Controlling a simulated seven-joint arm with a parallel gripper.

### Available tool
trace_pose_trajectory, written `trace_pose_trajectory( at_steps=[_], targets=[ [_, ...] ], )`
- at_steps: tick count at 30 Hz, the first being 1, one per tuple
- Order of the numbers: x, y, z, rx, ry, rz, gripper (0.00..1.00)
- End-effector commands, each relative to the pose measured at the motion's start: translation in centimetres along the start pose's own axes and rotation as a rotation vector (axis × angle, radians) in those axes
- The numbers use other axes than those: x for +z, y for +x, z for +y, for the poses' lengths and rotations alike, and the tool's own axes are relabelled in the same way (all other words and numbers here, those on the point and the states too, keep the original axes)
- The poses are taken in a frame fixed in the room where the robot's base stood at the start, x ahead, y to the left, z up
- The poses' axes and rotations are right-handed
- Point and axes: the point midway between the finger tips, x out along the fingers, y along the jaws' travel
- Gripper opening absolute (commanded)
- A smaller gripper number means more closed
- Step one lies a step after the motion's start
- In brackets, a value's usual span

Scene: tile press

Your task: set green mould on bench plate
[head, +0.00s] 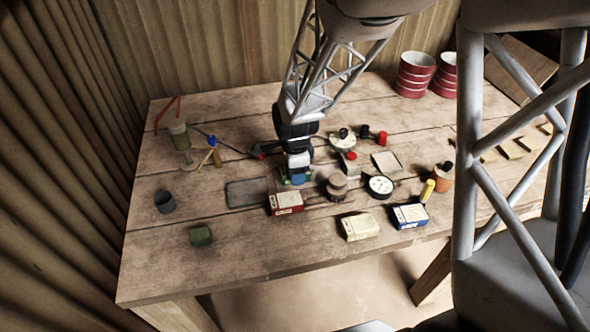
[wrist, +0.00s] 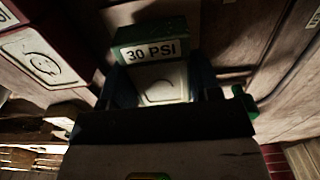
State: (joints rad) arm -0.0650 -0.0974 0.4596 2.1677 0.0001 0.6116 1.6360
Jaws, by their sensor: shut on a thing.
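My gripper (head: 297,180) points down over the middle of the bench, just behind a red and white box. It is shut on a green block, taken here as the green mould (wrist: 152,37), with a "30 PSI" label and a pale face between the fingers in the wrist view. In the head view only bits of green show around the fingertips, and I cannot tell whether the block touches the bench. A flat dark grey plate (head: 246,193), which may be the bench plate, lies left of my gripper.
The red and white box (head: 287,204) stands close in front of my gripper. A brown round piece (head: 337,187) and a dial gauge (head: 380,186) are to the right. A cream box (head: 359,227) and a blue box (head: 409,216) lie near the front edge.

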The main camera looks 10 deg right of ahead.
Motion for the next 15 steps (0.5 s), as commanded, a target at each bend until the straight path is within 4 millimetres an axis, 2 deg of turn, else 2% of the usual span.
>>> trace_pose_trajectory(
  at_steps=[15],
  targets=[
    [0.00,0.49,-0.02,0.000,0.000,0.000,0.24]
  ],
)
